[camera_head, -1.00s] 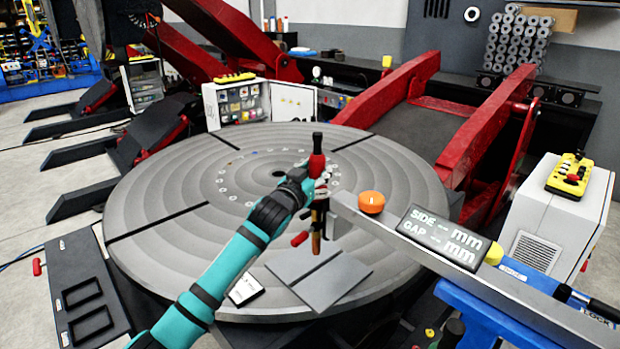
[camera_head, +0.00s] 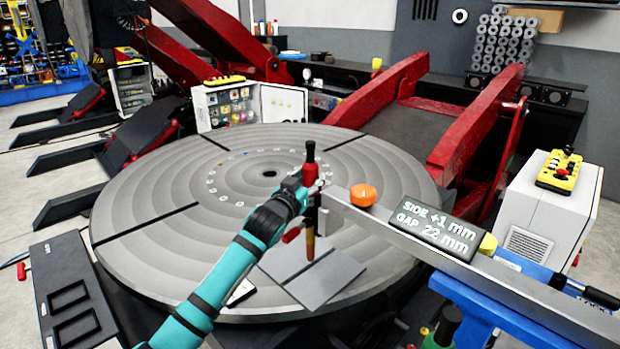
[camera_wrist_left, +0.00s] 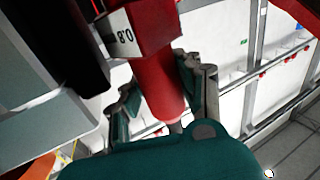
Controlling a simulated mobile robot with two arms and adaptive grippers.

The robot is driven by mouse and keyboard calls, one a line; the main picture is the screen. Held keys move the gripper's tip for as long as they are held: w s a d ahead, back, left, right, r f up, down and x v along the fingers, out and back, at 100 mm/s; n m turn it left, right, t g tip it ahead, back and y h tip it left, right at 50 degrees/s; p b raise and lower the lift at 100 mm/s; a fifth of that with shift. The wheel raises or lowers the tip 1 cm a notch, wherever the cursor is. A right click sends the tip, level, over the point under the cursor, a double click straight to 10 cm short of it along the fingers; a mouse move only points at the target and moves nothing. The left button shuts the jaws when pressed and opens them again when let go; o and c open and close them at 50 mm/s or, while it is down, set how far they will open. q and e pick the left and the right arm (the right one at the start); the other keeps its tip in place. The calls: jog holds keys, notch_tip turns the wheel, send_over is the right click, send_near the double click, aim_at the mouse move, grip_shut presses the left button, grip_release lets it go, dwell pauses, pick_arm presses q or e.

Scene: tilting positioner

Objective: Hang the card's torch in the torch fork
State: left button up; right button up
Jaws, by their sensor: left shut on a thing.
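My left gripper (camera_head: 312,185) is shut on a red torch (camera_head: 311,168), held upright with a black top and a brass-coloured lower tip. In the left wrist view the torch's red body (camera_wrist_left: 155,85) stands between the fingers, with a white label reading 0.8. The torch is at the near-left end of a grey beam (camera_head: 400,236); the fork itself is hidden or too small to tell, and I cannot tell whether the torch touches it. A display (camera_head: 434,229) on the beam reads SIDE +1 mm, GAP 22 mm. My right gripper is not in view.
Below the torch, grey plates (camera_head: 325,281) lie on the large round turntable (camera_head: 150,205). A white cabinet with a yellow control box (camera_head: 559,172) stands at right. The turntable's left side is mostly clear.

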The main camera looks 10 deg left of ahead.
pick_arm(q)
jog(key=shift+s+r, duration=0.1)
jog(key=shift+r, duration=0.05)
dwell(0.8)
jog(key=o, duration=1.2)
jog(key=shift+s+d, duration=0.1)
jog(key=shift+f, duration=0.2)
jog(key=shift+f, duration=0.15)
